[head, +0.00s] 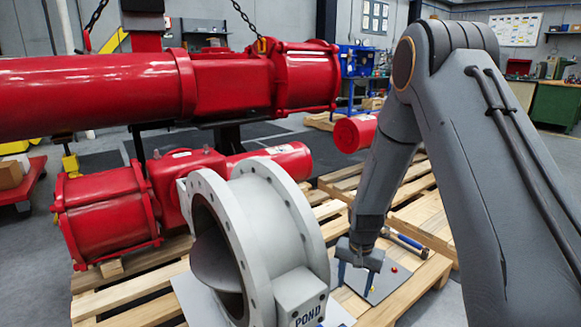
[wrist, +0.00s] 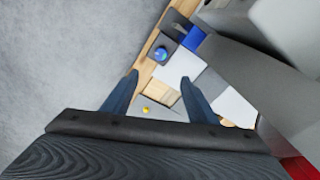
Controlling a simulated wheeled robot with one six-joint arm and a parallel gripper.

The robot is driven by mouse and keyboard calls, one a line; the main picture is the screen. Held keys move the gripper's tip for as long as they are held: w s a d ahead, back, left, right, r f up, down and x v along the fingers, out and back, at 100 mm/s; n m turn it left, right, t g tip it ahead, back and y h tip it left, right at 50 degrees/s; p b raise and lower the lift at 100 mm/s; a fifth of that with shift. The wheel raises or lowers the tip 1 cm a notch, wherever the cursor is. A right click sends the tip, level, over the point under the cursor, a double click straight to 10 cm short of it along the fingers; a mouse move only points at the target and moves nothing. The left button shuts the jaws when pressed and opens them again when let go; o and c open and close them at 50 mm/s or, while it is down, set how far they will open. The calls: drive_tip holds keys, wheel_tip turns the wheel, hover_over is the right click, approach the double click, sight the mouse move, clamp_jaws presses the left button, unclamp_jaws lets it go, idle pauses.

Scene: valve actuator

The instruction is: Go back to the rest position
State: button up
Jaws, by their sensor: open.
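My gripper (head: 356,284) points down over the right part of the wooden pallet, just right of the grey flanged valve body (head: 301,225). Its two blue fingers are apart, with nothing seen between them. In the wrist view the open gripper (wrist: 158,78) has its fingers spread over the pallet, with light plates below and a small yellow piece (wrist: 146,110) between the fingers' lower parts. A grey plate (head: 382,284) lies under the gripper in the head view, with small red and yellow pieces on it. Whether the fingertips touch the plate cannot be told.
A large red actuator (head: 230,85) hangs from chains at the upper left. Another red actuator (head: 110,215) lies on the pallet (head: 130,298). A blue-handled tool (head: 408,241) lies behind the gripper. Grey floor (wrist: 60,60) is clear at left in the wrist view.

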drive_tip(key=s+r+n+t, duration=0.2)
drive_tip(key=s+r+n, duration=0.4)
drive_tip(key=s+r, duration=1.35)
drive_tip(key=s+a+r+n+g, duration=0.35)
drive_tip(key=s+a+r, duration=0.25)
drive_tip(key=s+a, duration=0.65)
drive_tip(key=d+r+m+p, duration=0.3)
drive_tip(key=d+r+p, duration=0.9)
drive_tip(key=p, duration=1)
wheel_tip(320, 180, up, 4)
drive_tip(key=shift+s+d+f+m+p, duration=0.25)
drive_tip(key=shift+d+m+p, duration=0.05)
drive_tip(key=shift+m+p, duration=0.1)
